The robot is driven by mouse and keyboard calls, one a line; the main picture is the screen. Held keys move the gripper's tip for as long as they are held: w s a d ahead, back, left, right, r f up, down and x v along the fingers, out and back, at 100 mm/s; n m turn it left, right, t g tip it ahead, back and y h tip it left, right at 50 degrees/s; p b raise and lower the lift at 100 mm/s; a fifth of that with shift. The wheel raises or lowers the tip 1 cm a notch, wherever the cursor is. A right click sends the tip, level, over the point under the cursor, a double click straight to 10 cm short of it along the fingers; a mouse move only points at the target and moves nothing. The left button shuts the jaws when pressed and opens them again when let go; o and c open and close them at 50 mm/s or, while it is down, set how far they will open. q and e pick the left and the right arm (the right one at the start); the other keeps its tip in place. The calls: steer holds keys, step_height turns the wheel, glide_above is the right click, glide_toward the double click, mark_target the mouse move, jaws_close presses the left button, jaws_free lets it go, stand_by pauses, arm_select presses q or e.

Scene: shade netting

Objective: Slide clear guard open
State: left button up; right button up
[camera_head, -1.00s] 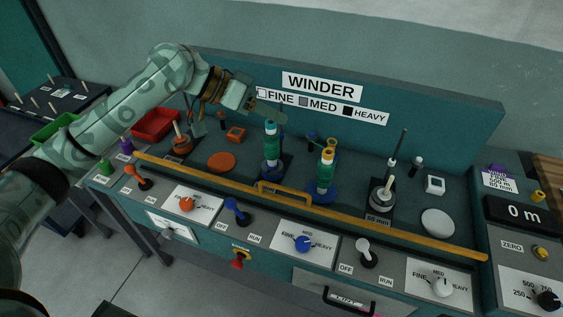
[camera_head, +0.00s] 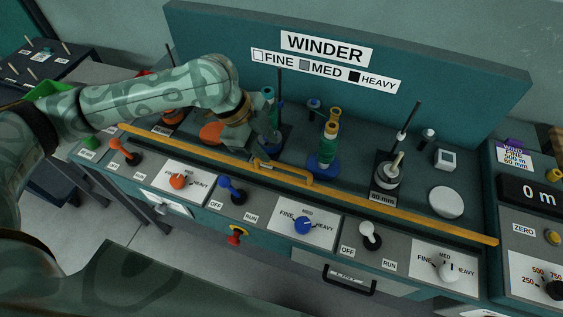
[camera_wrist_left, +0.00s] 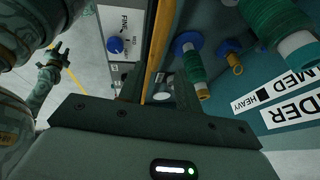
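The clear guard shows mainly as its long yellow front bar (camera_head: 400,213) across the winder console; its clear panel is hard to make out. A raised yellow handle (camera_head: 290,174) sits near the bar's middle. My left gripper (camera_head: 263,152) is low at the handle's left end. In the left wrist view its two dark fingers (camera_wrist_left: 158,88) are apart, with the yellow bar (camera_wrist_left: 158,45) running between them; I cannot tell whether they touch it. My right gripper (camera_wrist_left: 62,54) shows small at the left of the left wrist view, its prongs apart and empty.
Behind the bar stand a green spool (camera_head: 330,140), a dark spindle base (camera_head: 388,178) and a white disc (camera_head: 446,202). In front are a blue lever (camera_head: 233,190), a blue knob (camera_head: 303,226) and a white lever (camera_head: 369,235). The WINDER panel (camera_head: 340,75) rises behind.

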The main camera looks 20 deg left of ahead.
mark_target(284, 166)
arm_select(q)
steer(key=b+x, duration=0.2)
steer(key=x, duration=0.5)
steer(key=shift+d+f, duration=0.2)
steer(key=shift+f, duration=0.15)
jaws_close()
steer(key=shift+f, duration=0.1)
